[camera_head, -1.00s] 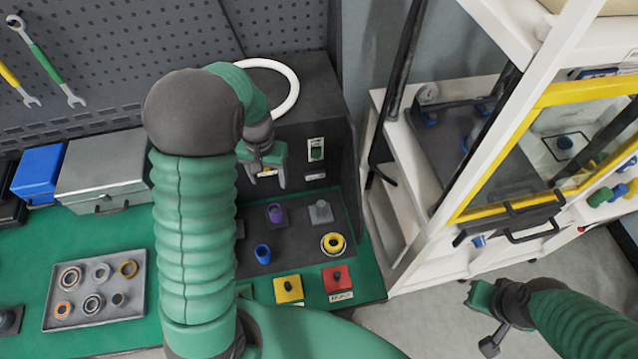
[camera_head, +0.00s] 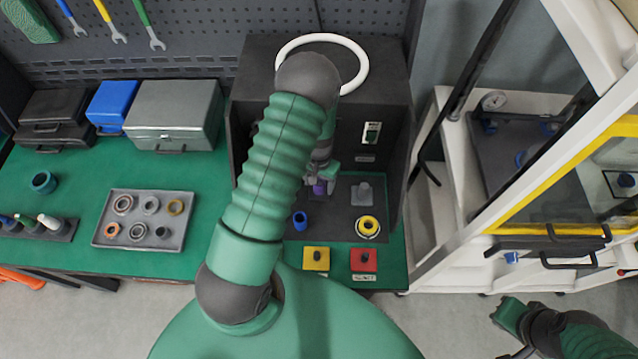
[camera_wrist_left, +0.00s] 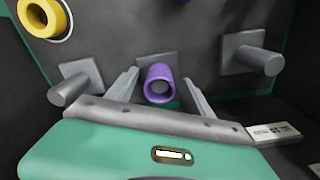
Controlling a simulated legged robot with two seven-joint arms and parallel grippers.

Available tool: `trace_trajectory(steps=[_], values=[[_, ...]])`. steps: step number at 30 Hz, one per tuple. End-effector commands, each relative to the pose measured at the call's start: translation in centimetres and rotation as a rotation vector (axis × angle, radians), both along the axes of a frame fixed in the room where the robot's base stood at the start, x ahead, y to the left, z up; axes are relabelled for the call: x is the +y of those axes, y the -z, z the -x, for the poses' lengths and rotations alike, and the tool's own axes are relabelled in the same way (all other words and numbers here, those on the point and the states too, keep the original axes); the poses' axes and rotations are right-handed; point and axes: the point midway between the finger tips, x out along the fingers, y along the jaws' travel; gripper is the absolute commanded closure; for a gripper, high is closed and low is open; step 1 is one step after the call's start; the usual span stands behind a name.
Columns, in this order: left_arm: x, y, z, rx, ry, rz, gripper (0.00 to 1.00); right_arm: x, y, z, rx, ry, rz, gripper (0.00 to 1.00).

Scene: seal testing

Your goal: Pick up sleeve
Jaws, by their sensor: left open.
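The likely sleeve is a purple hollow cylinder (camera_wrist_left: 159,84) in the middle of the left wrist view. It stands on a square grey base and also shows in the head view (camera_head: 319,188), partly covered by my gripper. My left gripper (camera_wrist_left: 160,86) is open, with one finger on each side of the purple sleeve. I cannot tell whether the fingers touch it. In the head view my left gripper (camera_head: 322,176) reaches down inside the dark box-like station. My right gripper (camera_head: 508,318) is at the lower right, away from the table; its jaws are not clear.
Grey pegs on square bases (camera_wrist_left: 70,90) (camera_wrist_left: 262,58) flank the sleeve closely. A blue sleeve (camera_head: 300,221) and a yellow ring (camera_head: 368,226) stand nearby. Yellow (camera_head: 316,259) and red (camera_head: 364,260) button blocks sit in front. A grey tray (camera_head: 143,243) of rings lies left.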

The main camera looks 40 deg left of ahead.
Motion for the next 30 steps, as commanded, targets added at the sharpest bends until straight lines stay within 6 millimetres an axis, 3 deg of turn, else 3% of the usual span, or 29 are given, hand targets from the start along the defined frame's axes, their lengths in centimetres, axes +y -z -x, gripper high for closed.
trace_trajectory(steps=[6,19,30], values=[[0.09,0.15,-0.08,-0.001,0.0,0.0,0.42,-0.01,0.05,0.01,0.0,0.0,0.0,1.0],[0.11,0.09,-0.03,-0.001,0.0,0.0,0.99,0.0,0.04,0.01,0.0,0.0,0.0,1.0],[0.14,-0.04,-0.05,-0.002,0.0,-0.001,1.0,0.0,0.05,0.01,0.0,0.0,0.0,1.0]])
